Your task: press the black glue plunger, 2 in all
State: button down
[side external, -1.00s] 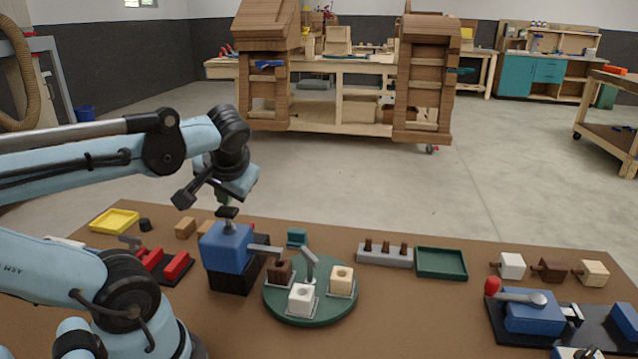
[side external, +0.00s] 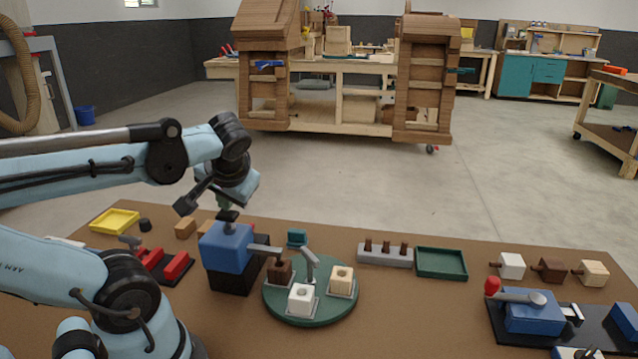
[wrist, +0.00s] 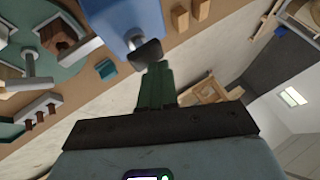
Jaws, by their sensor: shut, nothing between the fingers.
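The black glue plunger (side external: 228,216) is a dark cap on a short stem on top of the blue glue block (side external: 225,248), which stands on a black base. My gripper (side external: 229,206) is shut and empty, pointing down directly over the cap. Its tips look to be at or touching the cap; the exact contact is hard to tell. In the wrist view the shut green fingers (wrist: 155,72) end at the edge of the black cap (wrist: 145,52). A grey nozzle arm reaches from the blue block over the turntable.
A green turntable (side external: 310,313) carries brown, white and light wood blocks, right of the glue block. A red clamp fixture (side external: 175,266) and yellow tray (side external: 114,221) are left. A grey peg rack (side external: 385,257), green tray (side external: 442,276) and blue toggle press (side external: 533,317) are right.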

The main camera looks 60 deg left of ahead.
aim_at(228, 214)
jog(key=shift+f, duration=0.4)
dwell(0.4)
jog(key=shift+r, duration=1.4)
notch_tip(228, 214, up, 5)
dwell(0.7)
